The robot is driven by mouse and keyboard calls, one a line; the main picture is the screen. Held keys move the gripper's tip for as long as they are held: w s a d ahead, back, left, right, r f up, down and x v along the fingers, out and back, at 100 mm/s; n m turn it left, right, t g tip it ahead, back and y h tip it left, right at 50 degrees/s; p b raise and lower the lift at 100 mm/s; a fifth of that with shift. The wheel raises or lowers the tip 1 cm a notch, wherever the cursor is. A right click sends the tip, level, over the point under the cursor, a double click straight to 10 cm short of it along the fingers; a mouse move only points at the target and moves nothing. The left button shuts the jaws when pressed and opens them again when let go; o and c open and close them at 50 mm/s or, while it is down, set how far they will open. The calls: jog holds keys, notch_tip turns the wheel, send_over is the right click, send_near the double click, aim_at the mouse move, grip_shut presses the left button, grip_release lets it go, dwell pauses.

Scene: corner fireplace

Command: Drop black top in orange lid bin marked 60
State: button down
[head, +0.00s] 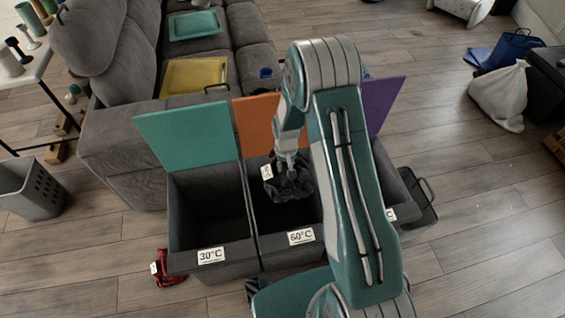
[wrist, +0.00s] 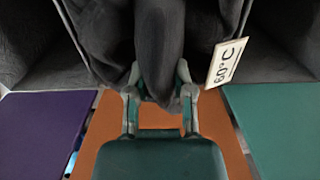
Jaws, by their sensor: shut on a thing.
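The black top (head: 293,184) hangs bunched from my gripper (head: 288,158), over the opening of the middle bin. In the wrist view the dark cloth (wrist: 160,45) runs between the two fingers of my gripper (wrist: 162,88), which is shut on it. A white tag (head: 267,172) on the top reads 60°C in the wrist view (wrist: 226,62). The orange lid (head: 256,122) stands open behind the middle bin, whose front label (head: 301,237) reads 60°C. My arm hides part of the lid and the bin's right side.
A bin with a green lid (head: 187,136), labelled 30°C, adjoins on the left. A purple-lidded compartment (head: 384,104) on the right is mostly behind my arm. A red cloth (head: 170,270) lies on the floor.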

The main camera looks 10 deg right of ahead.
jog(key=shift+w+a+f, duration=0.1)
jog(key=shift+w+f, duration=0.1)
jog(key=shift+f, duration=0.15)
jog(key=f, duration=0.4)
jog(key=shift+w+d+f, duration=0.15)
jog(key=shift+d+f, duration=0.1)
jog(key=shift+a+f, duration=0.25)
jog(key=shift+f, duration=0.1)
jog(key=shift+c, duration=2)
grip_release()
jog(key=shift+d, duration=0.15)
